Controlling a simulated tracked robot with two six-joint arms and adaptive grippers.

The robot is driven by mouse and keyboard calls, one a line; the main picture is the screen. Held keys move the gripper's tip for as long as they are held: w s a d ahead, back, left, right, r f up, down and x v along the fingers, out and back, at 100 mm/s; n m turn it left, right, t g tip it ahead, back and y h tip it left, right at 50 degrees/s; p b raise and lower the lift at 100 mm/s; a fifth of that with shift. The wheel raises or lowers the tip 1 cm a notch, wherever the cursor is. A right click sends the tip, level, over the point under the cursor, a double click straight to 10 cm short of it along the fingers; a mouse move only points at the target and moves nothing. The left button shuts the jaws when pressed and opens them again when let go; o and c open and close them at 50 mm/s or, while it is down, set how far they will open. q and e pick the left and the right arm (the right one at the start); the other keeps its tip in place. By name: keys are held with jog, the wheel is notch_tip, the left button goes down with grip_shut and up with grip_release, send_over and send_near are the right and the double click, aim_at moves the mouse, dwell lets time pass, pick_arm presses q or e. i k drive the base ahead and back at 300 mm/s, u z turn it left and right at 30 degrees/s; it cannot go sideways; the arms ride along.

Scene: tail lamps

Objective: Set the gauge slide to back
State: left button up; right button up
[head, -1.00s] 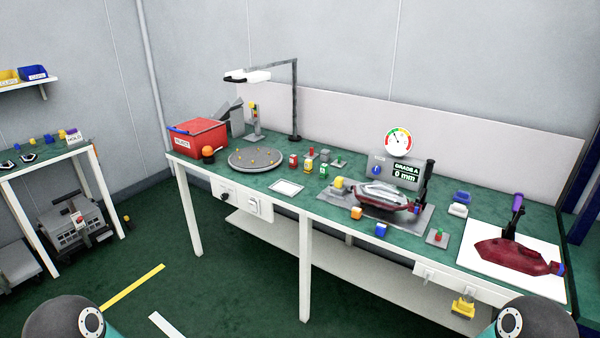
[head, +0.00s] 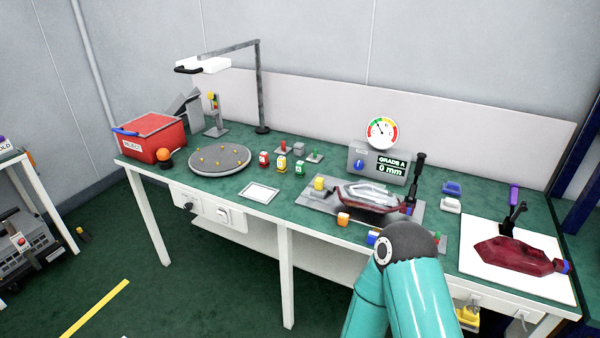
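The gauge is a round dial (head: 381,133) with green, yellow and red bands, above a grey box (head: 377,163) with a blue knob and a display reading "GRADE A 0 mm". In front of it a grey fixture plate (head: 308,201) bears a clear and red tail lamp (head: 368,196).
A dark red lamp (head: 510,252) lies on a white mat (head: 480,277) at the right. A turntable (head: 220,160), a red bin (head: 150,138) and a lamp post (head: 262,95) stand at the left.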

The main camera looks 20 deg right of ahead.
aim_at(320, 189)
jog(key=z, duration=0.25)
jog(key=i, duration=0.95)
jog(key=z, duration=0.85)
